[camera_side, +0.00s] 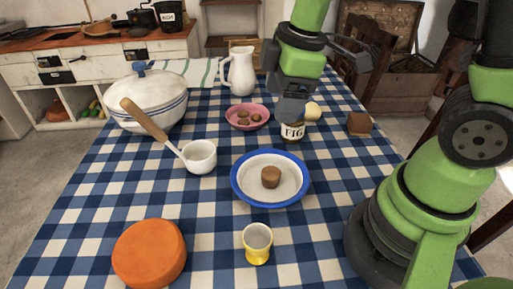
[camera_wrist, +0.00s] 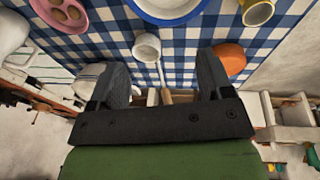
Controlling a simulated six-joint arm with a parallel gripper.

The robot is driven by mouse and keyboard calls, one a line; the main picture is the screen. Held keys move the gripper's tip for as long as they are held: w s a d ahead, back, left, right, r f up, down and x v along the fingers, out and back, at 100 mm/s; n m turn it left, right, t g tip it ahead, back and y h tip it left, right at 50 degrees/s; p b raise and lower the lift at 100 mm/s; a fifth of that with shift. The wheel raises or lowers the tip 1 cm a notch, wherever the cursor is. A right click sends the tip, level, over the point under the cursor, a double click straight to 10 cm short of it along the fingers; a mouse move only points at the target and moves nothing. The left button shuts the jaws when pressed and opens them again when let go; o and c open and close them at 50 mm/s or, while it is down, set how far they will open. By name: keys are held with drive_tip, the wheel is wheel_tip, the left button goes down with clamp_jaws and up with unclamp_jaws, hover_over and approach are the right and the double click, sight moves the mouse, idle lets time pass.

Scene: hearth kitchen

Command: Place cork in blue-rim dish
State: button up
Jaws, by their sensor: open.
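The cork (camera_side: 270,177), a short brown cylinder, stands in the middle of the blue-rim dish (camera_side: 240,192), a white dish with a blue rim. Part of this dish also shows at the top edge of the wrist view (camera_wrist: 168,17); the cork does not show there. My gripper (camera_side: 291,112) is up behind the dish, apart from the cork, by the FIG jar. In the wrist view its two dark fingers (camera_wrist: 162,70) are spread with nothing held between them.
The FIG jar (camera_side: 292,132) is close to my gripper. A pink dish (camera_side: 233,122) of brown pieces, a white ladle (camera_side: 200,157), a lidded tureen (camera_side: 150,100), a pitcher (camera_side: 240,72), a brown block (camera_side: 360,123), a yellow cup (camera_side: 257,244) and an orange round (camera_side: 149,253) surround the blue-rim dish.

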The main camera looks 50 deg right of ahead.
drive_tip(key=s+r+m+t+y, duration=0.1)
drive_tip(key=s+r+m+t, duration=0.3)
drive_tip(key=s+r+m, duration=0.7)
drive_tip(key=m, duration=0.3)
drive_tip(key=shift+a+t, duration=0.3)
drive_tip(key=shift+a, duration=0.1)
